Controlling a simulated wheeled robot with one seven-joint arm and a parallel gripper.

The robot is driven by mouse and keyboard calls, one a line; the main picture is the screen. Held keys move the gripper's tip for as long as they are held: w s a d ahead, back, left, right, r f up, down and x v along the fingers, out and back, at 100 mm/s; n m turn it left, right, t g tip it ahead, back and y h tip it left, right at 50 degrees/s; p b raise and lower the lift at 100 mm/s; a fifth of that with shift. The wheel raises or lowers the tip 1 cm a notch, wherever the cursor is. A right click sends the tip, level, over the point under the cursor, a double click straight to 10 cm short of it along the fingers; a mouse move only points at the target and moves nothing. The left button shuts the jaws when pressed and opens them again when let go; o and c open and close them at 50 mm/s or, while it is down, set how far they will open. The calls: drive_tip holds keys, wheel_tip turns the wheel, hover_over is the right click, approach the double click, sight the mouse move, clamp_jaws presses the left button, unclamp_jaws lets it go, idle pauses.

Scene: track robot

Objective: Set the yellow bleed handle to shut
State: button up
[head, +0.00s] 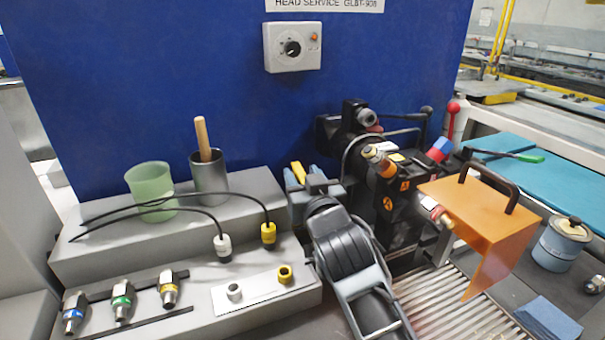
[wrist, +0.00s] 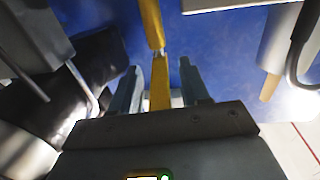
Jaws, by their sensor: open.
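The yellow bleed handle (head: 299,171) shows as a short yellow bar at the left of the black machine head, partly hidden by my gripper. In the wrist view the yellow bar (wrist: 159,88) runs from the top edge down between my fingers, with a small metallic break partway along it. My gripper (head: 304,187) is open, and in the wrist view its two fingers (wrist: 162,88) stand on either side of the bar, with gaps showing. The handle's pivot and any position marks cannot be made out.
The black machine head (head: 392,205) with an orange guard (head: 485,225) stands right of my arm. A grey stepped bench (head: 150,245) at left holds a green cup (head: 150,190), a metal cup (head: 210,180) and several cabled or coloured fittings. A blue panel (head: 180,80) stands behind.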

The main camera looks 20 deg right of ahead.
drive_tip(key=shift+w, duration=0.2)
clamp_jaws()
idle(0.3)
idle(0.3)
